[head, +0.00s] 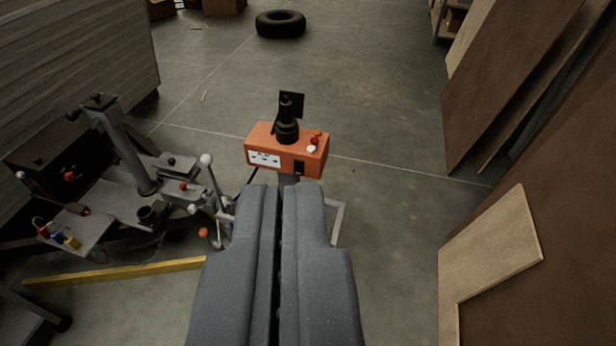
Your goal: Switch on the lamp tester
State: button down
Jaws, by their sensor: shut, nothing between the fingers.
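The lamp tester appears to be an orange box (262,137) on a stand, just beyond my fingertips and slightly above them in the picture. A black post with a dark square plate (291,104) rises from its top. A white panel with sockets (264,159) and a black switch-like part (299,168) are on its front. Small red and white knobs (313,143) sit on its top right. My gripper (281,188) is shut and empty, pointing at the box. It hides most of the stand. I cannot tell whether the fingertips touch the box or the switch's position.
A machine with levers and a column (125,150) stands close on the left. A yellow bar (115,272) lies low at the left. Wooden boards (495,245) lean on the right. A tyre (280,23) lies far back. The floor behind the box is clear.

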aim_at(298, 168)
jog(key=i, duration=1)
